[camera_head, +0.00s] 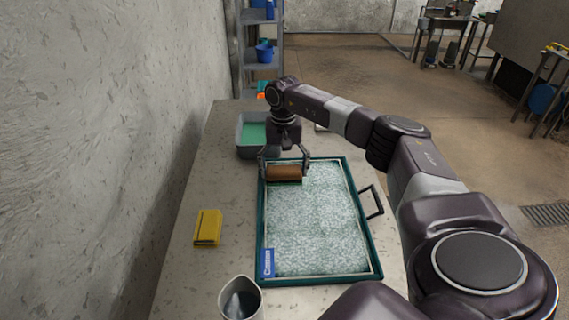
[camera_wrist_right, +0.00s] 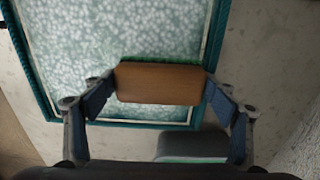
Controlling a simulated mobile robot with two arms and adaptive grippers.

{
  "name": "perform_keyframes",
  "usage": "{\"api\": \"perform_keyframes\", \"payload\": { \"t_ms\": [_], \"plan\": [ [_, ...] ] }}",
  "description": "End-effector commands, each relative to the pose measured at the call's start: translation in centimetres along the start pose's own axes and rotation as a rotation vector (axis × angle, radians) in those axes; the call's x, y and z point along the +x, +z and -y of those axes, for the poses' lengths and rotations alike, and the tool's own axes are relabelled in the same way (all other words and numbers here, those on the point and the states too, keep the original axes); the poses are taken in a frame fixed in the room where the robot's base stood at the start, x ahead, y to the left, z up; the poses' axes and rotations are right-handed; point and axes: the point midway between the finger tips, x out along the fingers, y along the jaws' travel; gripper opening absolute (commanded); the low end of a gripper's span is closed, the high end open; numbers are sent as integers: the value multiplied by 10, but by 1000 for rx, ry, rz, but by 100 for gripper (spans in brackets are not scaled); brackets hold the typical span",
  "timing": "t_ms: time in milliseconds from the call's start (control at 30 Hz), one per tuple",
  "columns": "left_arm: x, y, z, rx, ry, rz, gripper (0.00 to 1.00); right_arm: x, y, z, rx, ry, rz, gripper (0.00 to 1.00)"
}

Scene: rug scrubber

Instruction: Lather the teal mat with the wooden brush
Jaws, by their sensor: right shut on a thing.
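The teal mat (camera_head: 312,228) lies flat on the table, framed by a dark teal border with a black handle at its right side. Its surface is mottled white and pale teal nearly all over; it also shows in the right wrist view (camera_wrist_right: 120,35). My right gripper (camera_head: 284,170) is shut on the wooden brush (camera_head: 284,173), over the mat's far left corner. In the right wrist view the brown brush block (camera_wrist_right: 158,84) sits between both fingers, with a green edge behind it. I cannot tell whether its bristles touch the mat. My left gripper is not in view.
A grey tub (camera_head: 252,135) with green contents stands beyond the mat. A yellow block (camera_head: 207,228) lies left of it, and a metal cup (camera_head: 240,298) stands at the near left. A blue label (camera_head: 267,263) is at the mat's near left corner. A wall borders the table's left.

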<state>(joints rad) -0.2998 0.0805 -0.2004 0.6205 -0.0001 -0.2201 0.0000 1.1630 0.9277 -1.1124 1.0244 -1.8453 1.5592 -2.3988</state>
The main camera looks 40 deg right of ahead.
Motion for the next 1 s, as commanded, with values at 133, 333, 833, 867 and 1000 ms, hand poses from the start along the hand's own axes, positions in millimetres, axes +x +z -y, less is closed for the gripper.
{"api": "perform_keyframes", "payload": {
  "t_ms": [133,333,833,867,1000],
  "plan": [
    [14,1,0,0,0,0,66,4,-17,-1,5,3,-4,23],
    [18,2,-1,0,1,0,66,1,-25,-2,3,5,-4,23],
    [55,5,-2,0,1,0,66,-1,-63,0,5,1,-7,23],
    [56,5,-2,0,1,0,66,-1,-64,0,5,1,-7,23],
    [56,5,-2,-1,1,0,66,-4,-65,-2,3,2,-6,23]
  ]
}}
